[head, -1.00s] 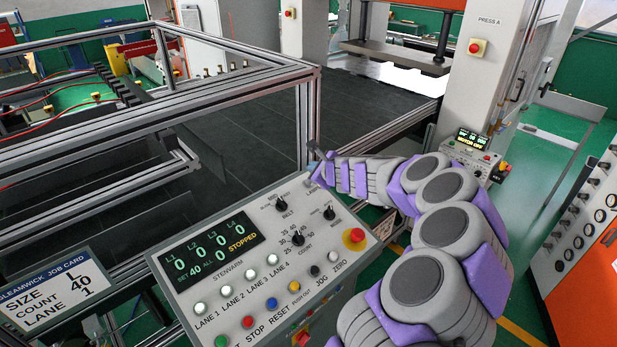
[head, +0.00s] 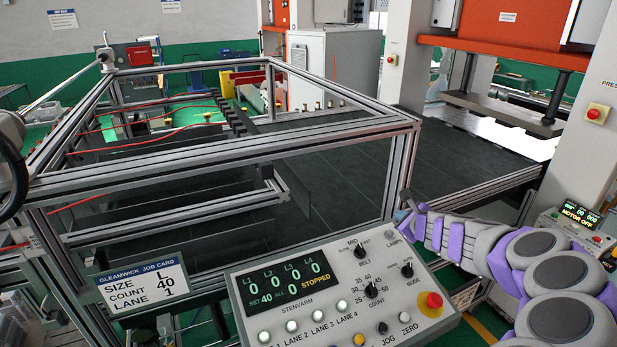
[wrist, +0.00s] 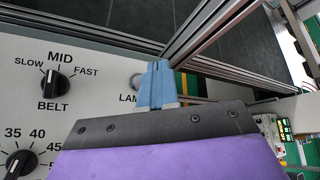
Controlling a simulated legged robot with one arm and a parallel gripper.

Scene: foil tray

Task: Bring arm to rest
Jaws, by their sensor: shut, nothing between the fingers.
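My arm, grey with purple pads, reaches in from the lower right in the head view. My gripper (head: 404,212) is at its end, by the upper right corner of the control panel (head: 300,268) and near the frame post. In the wrist view the blue fingers of my gripper (wrist: 157,70) are together with nothing between them. They cover part of the LAMPS label. The belt knob (wrist: 56,85) points at MID in the wrist view. The panel display (head: 288,280) reads 0 for each lane, SET 40, STOPPED.
An aluminium frame (head: 270,144) stands behind the panel, its post close to my gripper. A job card (head: 142,282) reads size L, count 40, lane 1. The press box (head: 580,225) reads MOTOR OFF. A red stop button (head: 430,302) sits on the panel. The dark belt (head: 330,190) is empty.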

